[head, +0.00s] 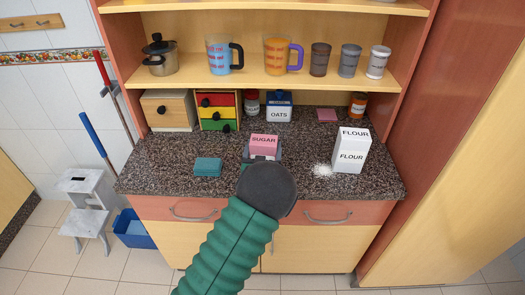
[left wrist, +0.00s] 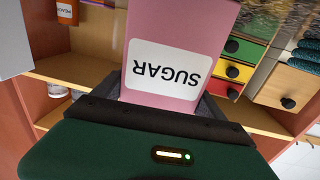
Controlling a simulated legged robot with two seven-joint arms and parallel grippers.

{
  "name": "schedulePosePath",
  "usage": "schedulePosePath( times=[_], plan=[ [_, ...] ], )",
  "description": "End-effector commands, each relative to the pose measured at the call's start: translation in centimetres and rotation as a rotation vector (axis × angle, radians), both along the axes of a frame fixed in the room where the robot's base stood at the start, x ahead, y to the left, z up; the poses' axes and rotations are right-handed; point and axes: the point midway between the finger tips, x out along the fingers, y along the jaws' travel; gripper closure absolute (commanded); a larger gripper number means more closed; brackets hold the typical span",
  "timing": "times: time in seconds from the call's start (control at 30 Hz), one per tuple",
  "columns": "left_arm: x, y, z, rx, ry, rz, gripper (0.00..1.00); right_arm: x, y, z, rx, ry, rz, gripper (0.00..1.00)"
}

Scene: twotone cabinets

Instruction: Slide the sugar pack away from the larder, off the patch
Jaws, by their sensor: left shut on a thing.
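The pink sugar pack (head: 264,143) with a white SUGAR label is upright at the middle of the dark speckled worktop. In the left wrist view the sugar pack (left wrist: 176,62) appears upside down between the grey fingers. My left gripper (head: 263,156) is shut on its lower part, coming from the front. My dark wrist hides the foot of the pack, so I cannot tell whether it touches the worktop. A flat pink patch (head: 327,115) lies at the back right, apart from the pack. My right gripper is not in view.
A teal sponge (head: 208,167) lies left of the pack. A white flour box (head: 351,150) and spilled white powder (head: 322,170) are to the right. Behind are the oats box (head: 279,108), coloured drawers (head: 219,111) and a wooden box (head: 168,110). The worktop's front left is clear.

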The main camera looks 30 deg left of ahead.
Motion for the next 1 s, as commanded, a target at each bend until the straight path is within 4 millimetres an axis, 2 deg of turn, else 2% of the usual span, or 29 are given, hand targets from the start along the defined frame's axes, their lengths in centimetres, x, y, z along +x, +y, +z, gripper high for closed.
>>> schedulePosePath(
  times=[0.33,0.37,0.5,0.8,0.87,1.0],
  plan=[
    [0.1,0.0,-0.1,-0.002,0.001,-0.001,0.91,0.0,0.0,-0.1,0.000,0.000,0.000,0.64],
    [0.1,0.0,-0.1,-0.002,0.001,-0.001,0.17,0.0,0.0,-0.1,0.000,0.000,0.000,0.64],
    [0.1,0.0,0.0,-0.002,0.000,-0.001,0.00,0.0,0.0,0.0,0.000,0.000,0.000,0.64],
    [-0.3,-0.2,-0.1,-0.002,0.000,-0.001,0.00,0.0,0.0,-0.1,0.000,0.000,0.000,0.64],
    [-0.9,-0.5,-0.1,-0.003,0.001,-0.001,0.00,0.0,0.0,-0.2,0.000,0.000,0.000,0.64],
    [-3.4,-1.6,-0.2,-0.004,0.001,-0.001,0.00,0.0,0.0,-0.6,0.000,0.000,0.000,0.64]
  ],
)
